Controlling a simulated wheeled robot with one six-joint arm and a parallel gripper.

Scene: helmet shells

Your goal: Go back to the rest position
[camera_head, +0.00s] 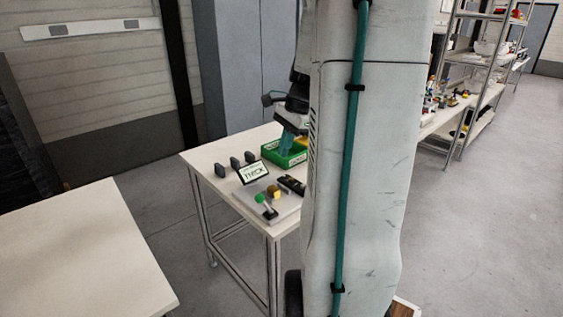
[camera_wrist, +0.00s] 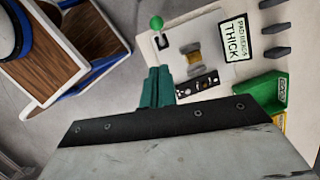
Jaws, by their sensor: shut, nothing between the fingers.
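My gripper (camera_wrist: 157,72) is shut and empty; its teal fingers point over the work table in the wrist view. In the head view the fingers (camera_head: 285,148) show in front of the green bin (camera_head: 270,157), partly hidden by my arm's column. The same green bin (camera_wrist: 264,90) is right of the fingers in the wrist view. A grey plate (camera_wrist: 205,36) with a gold block (camera_wrist: 194,58) and a green ball knob (camera_wrist: 156,22) lies beyond the fingers. A black part with holes (camera_wrist: 205,82) lies beside the plate. I cannot tell the gripper's exact height.
A sign reading "PAD HEADS THICK" (camera_wrist: 240,37) and several dark grey pads (camera_wrist: 275,28) stand on the table (camera_head: 205,157). A bare table (camera_head: 80,250) is at the left. Shelving (camera_head: 475,60) stands at the back right. The floor at right (camera_head: 490,220) is clear.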

